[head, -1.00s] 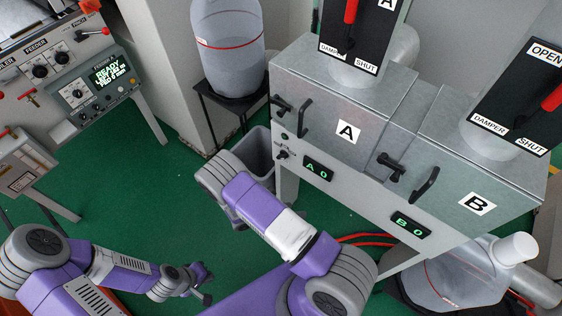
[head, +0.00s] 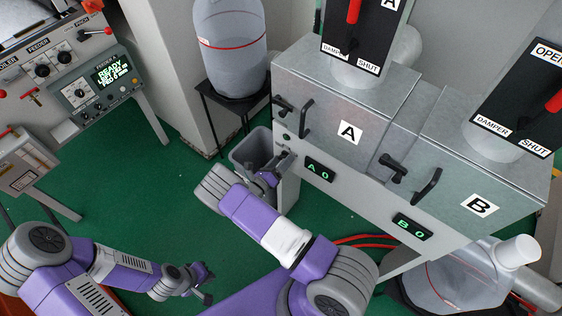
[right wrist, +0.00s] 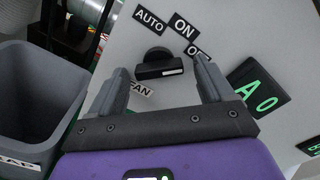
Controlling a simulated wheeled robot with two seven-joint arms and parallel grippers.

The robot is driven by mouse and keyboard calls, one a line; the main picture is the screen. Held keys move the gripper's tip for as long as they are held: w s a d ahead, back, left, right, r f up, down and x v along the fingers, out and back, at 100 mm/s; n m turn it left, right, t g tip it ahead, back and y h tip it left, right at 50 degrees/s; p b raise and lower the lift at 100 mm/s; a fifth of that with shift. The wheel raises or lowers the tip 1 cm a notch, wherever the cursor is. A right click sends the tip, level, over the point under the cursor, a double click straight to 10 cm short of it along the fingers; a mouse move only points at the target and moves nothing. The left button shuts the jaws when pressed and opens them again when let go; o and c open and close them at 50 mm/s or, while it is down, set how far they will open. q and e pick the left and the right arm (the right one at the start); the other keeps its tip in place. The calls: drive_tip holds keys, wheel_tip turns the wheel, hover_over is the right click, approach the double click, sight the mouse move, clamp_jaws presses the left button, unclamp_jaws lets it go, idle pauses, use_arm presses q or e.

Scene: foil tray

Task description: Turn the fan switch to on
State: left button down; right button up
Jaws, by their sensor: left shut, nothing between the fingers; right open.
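The fan switch (right wrist: 158,66) is a black knob on the grey cabinet front in the right wrist view. Its bar lies nearly level there, with a pale mark toward its right end. The AUTO label (right wrist: 150,19), ON label (right wrist: 185,25) and a partly hidden OFF label (right wrist: 196,50) sit above it; the FAN label (right wrist: 141,91) is below. My right gripper (right wrist: 160,72) is open, its fingers either side of the knob in the picture; contact cannot be told. In the head view my right gripper (head: 283,162) covers the switch. My left gripper (head: 206,295) is shut and empty, low over the floor.
A grey bin (head: 250,150) stands close beside the cabinet (head: 330,120). The A 0 display (head: 319,170) is right of the switch. Black handles (head: 306,118) project from the cabinet above. Green floor (head: 150,200) is open to the left.

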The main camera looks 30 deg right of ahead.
drive_tip(key=shift+c, duration=0.2)
drive_tip(key=c, duration=1)
drive_tip(key=m+b, duration=0.1)
drive_tip(key=m, duration=0.3)
drive_tip(key=m+b, duration=0.1)
drive_tip(key=m, duration=0.3)
drive_tip(key=shift+w+f+m+b, duration=0.15)
drive_tip(key=shift+m+b, duration=0.15)
drive_tip(key=o, duration=1)
